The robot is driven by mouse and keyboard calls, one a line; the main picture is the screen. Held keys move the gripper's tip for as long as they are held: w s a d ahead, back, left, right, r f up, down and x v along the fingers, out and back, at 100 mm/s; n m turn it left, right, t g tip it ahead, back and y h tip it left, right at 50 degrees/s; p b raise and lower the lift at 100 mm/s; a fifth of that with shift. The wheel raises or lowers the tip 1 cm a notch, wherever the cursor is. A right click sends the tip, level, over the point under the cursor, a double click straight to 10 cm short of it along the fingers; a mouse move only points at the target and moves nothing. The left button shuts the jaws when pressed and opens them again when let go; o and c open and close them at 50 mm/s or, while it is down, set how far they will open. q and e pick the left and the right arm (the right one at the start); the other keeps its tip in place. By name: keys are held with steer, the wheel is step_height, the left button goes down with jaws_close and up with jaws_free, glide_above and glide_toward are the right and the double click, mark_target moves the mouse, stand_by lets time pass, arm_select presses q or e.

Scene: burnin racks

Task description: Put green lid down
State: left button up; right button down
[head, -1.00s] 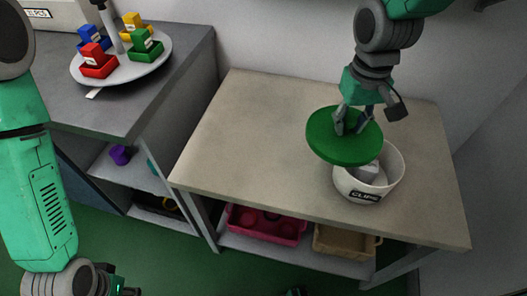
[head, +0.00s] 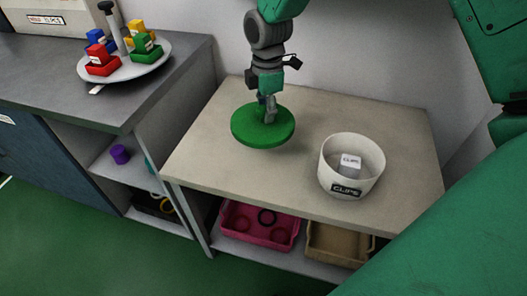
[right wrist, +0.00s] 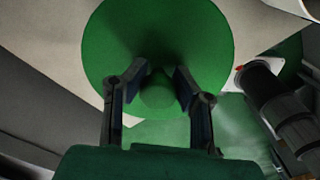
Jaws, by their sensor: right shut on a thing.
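The green lid (head: 250,133) is a flat round disc over the left part of the beige table (head: 210,165). My right gripper (head: 267,108) is above it, shut on its knob. In the right wrist view the lid (right wrist: 160,50) lies face-on beyond the fingers (right wrist: 157,98), with the round knob between them. Whether the lid touches the tabletop is hard to tell. The white bowl marked CLIPS (head: 338,180) stands uncovered to the right, with a pale block (head: 350,164) inside. My left gripper is not in view in the head view.
A grey counter (head: 60,80) at the left carries a round tray (head: 120,72) with red, blue, yellow and green pieces. A pink bin (head: 260,225) and a tan bin (head: 335,240) sit on the shelf below. The table's front left is clear.

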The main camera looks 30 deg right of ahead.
mark_target(267, 129)
steer(key=shift+w+d+f+n, duration=0.2)
steer(key=shift+d+n, duration=0.25)
steer(key=shift+n, duration=0.05)
steer(key=shift+d+f, duration=0.2)
steer(key=shift+f, duration=0.1)
steer(key=f, duration=0.4)
steer(key=f+b, duration=0.1)
steer(key=shift+a+f, duration=0.35)
steer(key=shift+f, duration=0.05)
step_height(267, 129, down, 3)
steer(key=shift+s+d+f, duration=0.1)
steer(key=shift+d, duration=0.05)
steer(key=shift+d+f, duration=0.1)
steer(key=shift+f, duration=0.15)
steer(key=c, duration=1.3)
jaws_free()
